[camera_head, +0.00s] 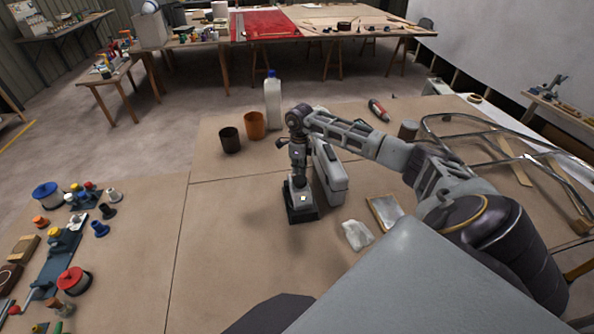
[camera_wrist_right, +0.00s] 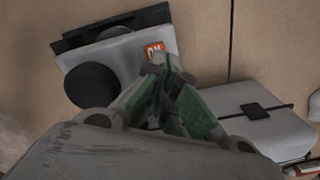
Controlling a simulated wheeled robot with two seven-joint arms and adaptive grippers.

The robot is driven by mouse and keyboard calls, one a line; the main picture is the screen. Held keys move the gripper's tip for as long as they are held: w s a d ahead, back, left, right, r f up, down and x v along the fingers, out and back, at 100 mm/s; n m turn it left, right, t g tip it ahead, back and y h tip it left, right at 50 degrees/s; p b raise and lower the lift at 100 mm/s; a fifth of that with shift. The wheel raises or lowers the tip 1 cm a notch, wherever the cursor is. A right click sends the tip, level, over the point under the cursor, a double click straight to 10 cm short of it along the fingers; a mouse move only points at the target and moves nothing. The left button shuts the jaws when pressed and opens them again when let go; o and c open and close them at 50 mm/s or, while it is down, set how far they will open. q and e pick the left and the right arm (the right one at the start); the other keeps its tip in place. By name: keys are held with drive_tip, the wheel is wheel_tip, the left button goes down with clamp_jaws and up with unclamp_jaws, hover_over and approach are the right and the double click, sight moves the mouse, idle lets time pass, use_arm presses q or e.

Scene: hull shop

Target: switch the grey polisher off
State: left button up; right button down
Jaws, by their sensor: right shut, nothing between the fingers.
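The grey polisher (camera_head: 302,212) stands on the brown worktop, a grey body on a dark base. In the right wrist view the polisher (camera_wrist_right: 125,58) shows a round black part and a small orange switch (camera_wrist_right: 154,50) with white lettering that looks like "ON". My right gripper (camera_head: 298,176) points down over the polisher. In the wrist view its green-padded fingers (camera_wrist_right: 165,76) are shut and empty, with the tips right by the switch's edge. I cannot tell whether they touch it. My left gripper is in neither view.
A pale case (camera_head: 332,180) stands close right of the polisher. A crumpled white cloth (camera_head: 357,235) and a framed tray (camera_head: 385,212) lie nearer. A brown cup (camera_head: 229,140), an orange cup (camera_head: 255,126) and a white bottle (camera_head: 273,104) stand behind. The worktop left of the polisher is clear.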

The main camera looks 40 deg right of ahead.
drive_tip(key=shift+s+f, duration=0.1)
drive_tip(key=shift+f, duration=0.15)
idle(0.4)
drive_tip(key=shift+r, duration=0.6)
drive_tip(key=shift+r+p, duration=1.85)
drive_tip(key=shift+r, duration=1.1)
drive_tip(key=shift+f, duration=0.1)
